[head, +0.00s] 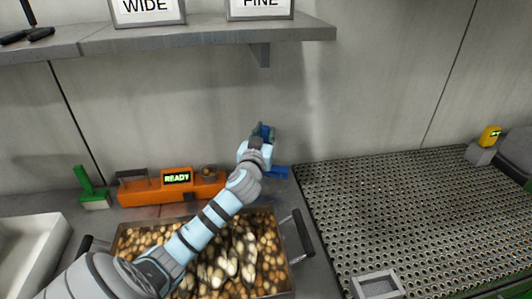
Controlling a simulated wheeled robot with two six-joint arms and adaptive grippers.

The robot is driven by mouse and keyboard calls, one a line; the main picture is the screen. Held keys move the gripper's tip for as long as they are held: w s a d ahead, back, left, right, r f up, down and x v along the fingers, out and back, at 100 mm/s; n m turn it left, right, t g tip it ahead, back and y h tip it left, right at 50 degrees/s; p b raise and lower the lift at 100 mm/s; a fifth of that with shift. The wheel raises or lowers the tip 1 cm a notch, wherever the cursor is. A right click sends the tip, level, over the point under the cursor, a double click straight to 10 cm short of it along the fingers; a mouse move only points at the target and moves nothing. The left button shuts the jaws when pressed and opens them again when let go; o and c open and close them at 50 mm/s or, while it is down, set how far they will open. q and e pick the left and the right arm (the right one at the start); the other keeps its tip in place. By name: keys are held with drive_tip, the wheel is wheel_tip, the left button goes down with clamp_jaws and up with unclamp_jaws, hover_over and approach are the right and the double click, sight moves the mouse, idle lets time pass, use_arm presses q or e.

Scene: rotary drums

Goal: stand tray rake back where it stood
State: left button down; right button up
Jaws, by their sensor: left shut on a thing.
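My left arm reaches from the lower left over the tray, and my left gripper (263,130) is near the back wall, shut on a blue thing that looks like the tray rake (276,172). A blue piece shows low, just right of my wrist, close to the counter. My wrist hides the part between, so I cannot tell whether the rake touches the counter. My right gripper is not in view.
A metal tray (293,284) with dark handles holds many brown and pale pieces. An orange unit (140,194) reading READY and a green tool (85,180) stand behind it. A perforated panel (420,215) fills the right. A shelf (200,37) overhangs the back.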

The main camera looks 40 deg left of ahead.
use_arm(q)
wheel_tip(320, 180, down, 4)
drive_tip(key=shift+d+f+b, duration=0.15)
drive_tip(key=shift+f+b, duration=0.05)
drive_tip(key=shift+b, duration=0.35)
drive_tip(key=shift+f, duration=0.2)
drive_tip(key=c, duration=1.4)
unclamp_jaws()
drive_tip(key=shift+r, duration=0.1)
drive_tip(key=shift+r, duration=0.15)
drive_tip(key=v, duration=1.2)
